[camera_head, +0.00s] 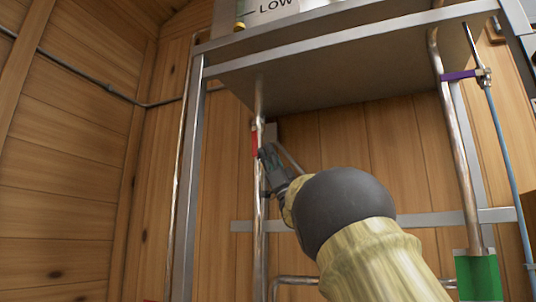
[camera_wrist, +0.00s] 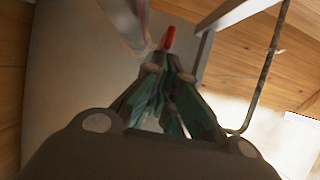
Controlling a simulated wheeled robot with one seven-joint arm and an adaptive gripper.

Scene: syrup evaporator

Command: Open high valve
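A valve with a red handle (camera_head: 254,141) sits on the left vertical metal pipe (camera_head: 258,101), below the metal pan. The red handle also shows in the wrist view (camera_wrist: 168,38), just beyond my fingertips. My gripper (camera_head: 264,152) is at this valve, reaching in from the lower right. In the wrist view its two green fingers (camera_wrist: 172,68) come close together at the tips beside the red handle. Whether they grip the handle or only stand against it is hidden. A second valve with a purple handle (camera_head: 459,76) is on the right pipe. No label says which is the high valve.
A sign reading "LOW" (camera_head: 272,8) stands above the metal pan (camera_head: 340,75). Metal frame posts (camera_head: 186,180) and a horizontal rail (camera_head: 430,219) surround the pipes. A green block (camera_head: 478,276) is at lower right. Wooden walls (camera_head: 70,170) stand behind and left.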

